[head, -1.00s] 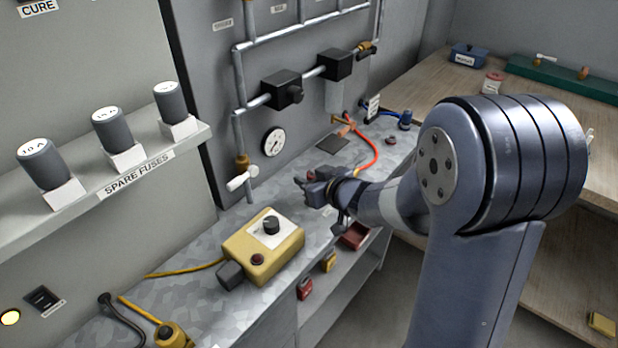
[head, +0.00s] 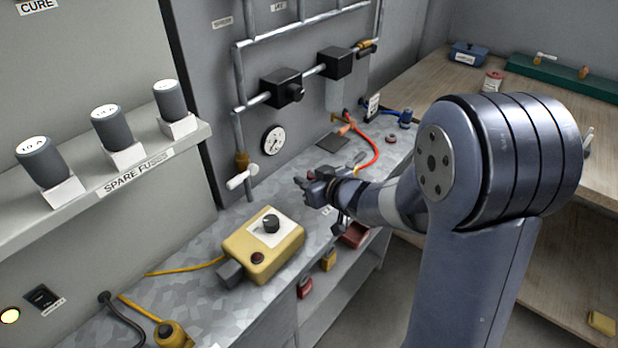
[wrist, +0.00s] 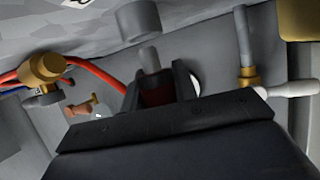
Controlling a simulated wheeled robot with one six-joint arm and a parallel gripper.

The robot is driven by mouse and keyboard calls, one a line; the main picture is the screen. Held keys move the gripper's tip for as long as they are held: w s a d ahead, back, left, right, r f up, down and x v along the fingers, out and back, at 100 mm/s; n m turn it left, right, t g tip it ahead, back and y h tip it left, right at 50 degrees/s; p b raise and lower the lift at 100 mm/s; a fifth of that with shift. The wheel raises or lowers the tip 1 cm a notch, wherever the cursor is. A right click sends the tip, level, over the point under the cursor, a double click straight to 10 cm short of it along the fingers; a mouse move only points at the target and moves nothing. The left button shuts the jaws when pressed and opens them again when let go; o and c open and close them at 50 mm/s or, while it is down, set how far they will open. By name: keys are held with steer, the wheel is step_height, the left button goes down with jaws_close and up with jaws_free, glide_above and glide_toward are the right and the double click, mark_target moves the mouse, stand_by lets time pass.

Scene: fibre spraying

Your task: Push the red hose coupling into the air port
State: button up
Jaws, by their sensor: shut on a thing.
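My gripper (head: 308,187) is over the metal bench, left of the red hose in the head view. In the wrist view its two dark jaws (wrist: 158,85) are shut on the red coupling (wrist: 156,94), which is mostly hidden between them. A grey stub (wrist: 149,60) projects beyond the jaws. A grey cylinder (wrist: 138,20) lies ahead of that stub; I cannot tell whether they touch or whether this is the air port. The red hose (head: 375,152) curves from a brass fitting (wrist: 40,70) toward my gripper.
A yellow control box (head: 262,250) sits on the bench to the left of my gripper. A white-handled valve (head: 242,178) and a round gauge (head: 274,141) are by the back wall. A blue hose (head: 388,112) lies behind the red one. A copper-coloured nozzle (wrist: 85,108) is nearby.

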steer(key=shift+f+b, duration=0.9)
steer(key=shift+f, duration=0.35)
steer(key=o, duration=1.1)
steer(key=p+v, duration=0.2)
steer(key=v, duration=0.9)
steer(key=shift+f, duration=0.1)
steer(key=shift+w+a+f, duration=0.25)
steer(key=shift+w+a, duration=0.05)
steer(key=shift+w, duration=0.1)
steer(key=x, duration=0.3)
steer(key=b+x, duration=0.1)
steer(key=x, duration=0.5)
steer(key=shift+w+a+r, duration=0.25)
steer(key=shift+w+r, duration=0.05)
steer(key=shift+w, duration=0.05)
steer(key=shift+r, duration=0.15)
